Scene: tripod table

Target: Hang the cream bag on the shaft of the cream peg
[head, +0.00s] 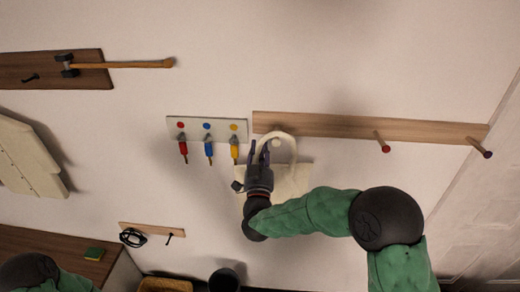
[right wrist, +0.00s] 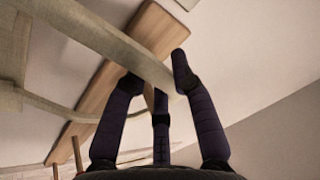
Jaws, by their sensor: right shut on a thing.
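The cream bag (head: 292,180) hangs below the wooden rail, with its looped handle (head: 291,141) upward. My right gripper (head: 263,150) is shut on the left side of the handle. In the right wrist view the fingers (right wrist: 155,78) close around the wide cream strap (right wrist: 105,38). The cream peg's round end (head: 276,143) shows inside the handle loop in the head view. I cannot tell whether the loop is around the peg's shaft or only in front of it. My left gripper is not in view.
The wooden rail (head: 335,126) also bears a red-tipped peg (head: 382,143) and a purple-tipped peg (head: 480,148) to the right. Left of the bag is a white board (head: 215,125) with red, blue and yellow hanging tools. A dark bin (head: 224,280) stands below.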

